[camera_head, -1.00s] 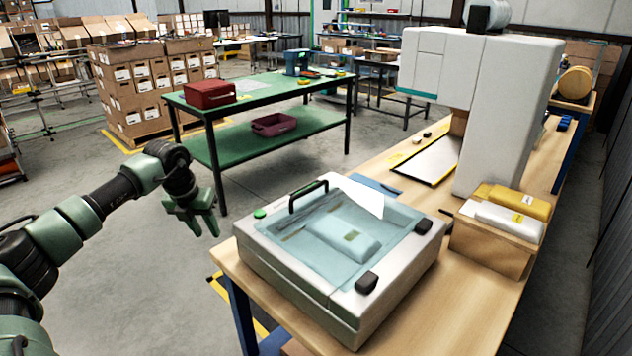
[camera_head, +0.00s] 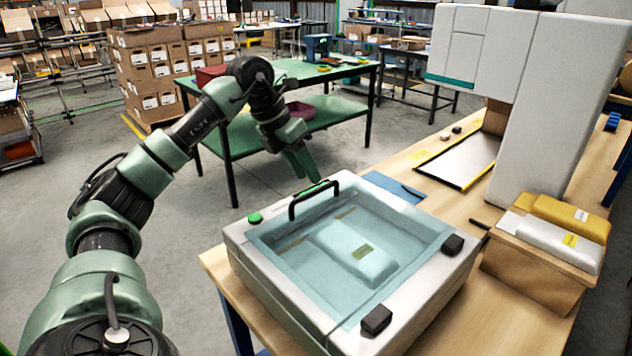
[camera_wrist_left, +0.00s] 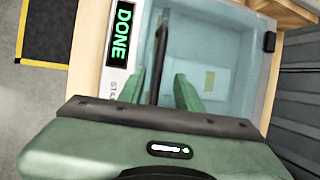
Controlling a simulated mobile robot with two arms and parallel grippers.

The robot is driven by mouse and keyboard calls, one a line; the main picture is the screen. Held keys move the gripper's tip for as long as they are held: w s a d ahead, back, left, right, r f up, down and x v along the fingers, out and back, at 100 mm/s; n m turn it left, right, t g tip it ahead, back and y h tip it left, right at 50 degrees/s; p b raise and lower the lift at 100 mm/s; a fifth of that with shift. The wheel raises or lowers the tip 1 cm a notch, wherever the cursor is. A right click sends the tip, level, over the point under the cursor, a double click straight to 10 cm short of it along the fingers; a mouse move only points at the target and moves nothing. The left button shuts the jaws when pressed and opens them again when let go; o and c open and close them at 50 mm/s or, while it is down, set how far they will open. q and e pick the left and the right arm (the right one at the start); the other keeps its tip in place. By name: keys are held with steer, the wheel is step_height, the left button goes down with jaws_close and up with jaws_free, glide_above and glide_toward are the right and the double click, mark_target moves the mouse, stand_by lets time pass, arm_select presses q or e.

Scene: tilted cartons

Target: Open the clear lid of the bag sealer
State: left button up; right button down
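The bag sealer (camera_head: 258,290) is a pale box on the near end of the wooden bench. Its clear lid (camera_head: 290,262) lies shut, with a black handle (camera_head: 316,200) standing at its far-left edge. A pale pouch (camera_head: 357,252) with a small yellow label shows through the lid. My left gripper (camera_head: 307,176) is just beyond the handle in the head view, pointing down. In the left wrist view, its open fingers (camera_wrist_left: 159,88) are apart, with the handle (camera_wrist_left: 161,50) seen between them; contact is not visible. A green display (camera_wrist_left: 121,32) reads DONE. My right gripper is out of view.
A tall white machine (camera_head: 560,110) stands farther along the bench. A box of packets (camera_head: 535,270) sits right of the sealer. A blue sheet (camera_head: 393,186) lies behind it. A green table (camera_head: 340,78) stands beyond the floor gap.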

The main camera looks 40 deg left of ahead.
arm_select(q)
steer(key=shift+x, duration=2.05)
steer(key=shift+w+a, duration=0.1)
steer(key=shift+w, duration=0.05)
jaws_close()
